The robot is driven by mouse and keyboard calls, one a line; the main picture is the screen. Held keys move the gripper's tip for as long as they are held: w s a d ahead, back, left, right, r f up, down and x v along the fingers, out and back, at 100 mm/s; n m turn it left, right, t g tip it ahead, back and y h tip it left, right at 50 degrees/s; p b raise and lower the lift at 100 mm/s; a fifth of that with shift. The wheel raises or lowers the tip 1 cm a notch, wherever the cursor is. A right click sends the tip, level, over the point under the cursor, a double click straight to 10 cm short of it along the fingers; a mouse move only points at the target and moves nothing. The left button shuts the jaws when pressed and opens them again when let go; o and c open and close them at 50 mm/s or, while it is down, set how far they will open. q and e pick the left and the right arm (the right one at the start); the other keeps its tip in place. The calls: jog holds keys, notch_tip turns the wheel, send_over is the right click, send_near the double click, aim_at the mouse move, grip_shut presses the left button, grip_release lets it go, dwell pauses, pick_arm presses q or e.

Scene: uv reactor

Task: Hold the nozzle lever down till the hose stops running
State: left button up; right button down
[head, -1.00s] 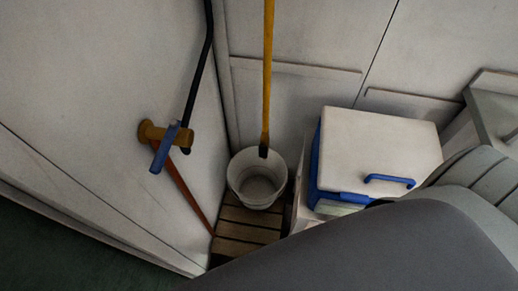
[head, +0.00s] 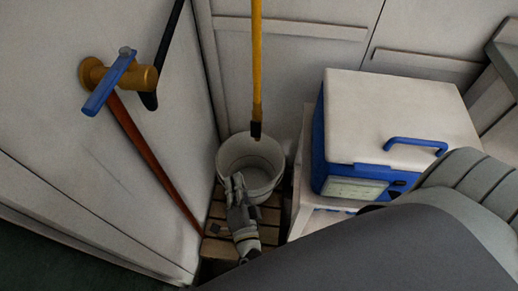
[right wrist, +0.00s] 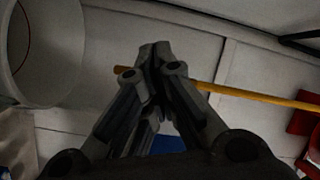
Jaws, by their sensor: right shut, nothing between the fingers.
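A brass tap fitting (head: 138,76) with a blue lever (head: 108,84) is on the left wall in the head view. A reddish-brown hose (head: 150,155) runs from below it down to the slatted board. I cannot tell any separate nozzle or whether water runs. My right gripper (head: 237,180) is shut and empty, in front of the white bucket (head: 268,155), low and to the right of the lever, well apart from it. Its closed fingertips (right wrist: 156,50) show in the right wrist view. My left gripper is not in view.
A yellow pole (head: 257,60) stands at the bucket. A black pipe or hose (head: 168,45) runs along the left wall. A white-lidded blue cooler box (head: 400,110) stands at the right. A slatted wooden board (head: 222,228) lies on the floor under the bucket.

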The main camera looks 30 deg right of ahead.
aim_at(260, 131)
pick_arm(q)
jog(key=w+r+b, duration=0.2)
jog(key=b, duration=0.1)
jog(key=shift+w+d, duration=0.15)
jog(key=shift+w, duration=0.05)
pick_arm(e)
jog(key=d+r+m+g+h, duration=0.1)
jog(key=m+h, duration=0.1)
jog(key=m, duration=0.1)
jog(key=s+d+m+g+h, duration=0.1)
jog(key=d+m+h, duration=0.1)
jog(key=m, duration=0.1)
jog(key=s+d+r+m+g+h, duration=0.1)
jog(key=m+h, duration=0.1)
jog(key=m, duration=0.1)
jog(key=shift+s+d+r, duration=0.1)
jog(key=shift+d+r, duration=0.15)
jog(key=shift+r, duration=0.05)
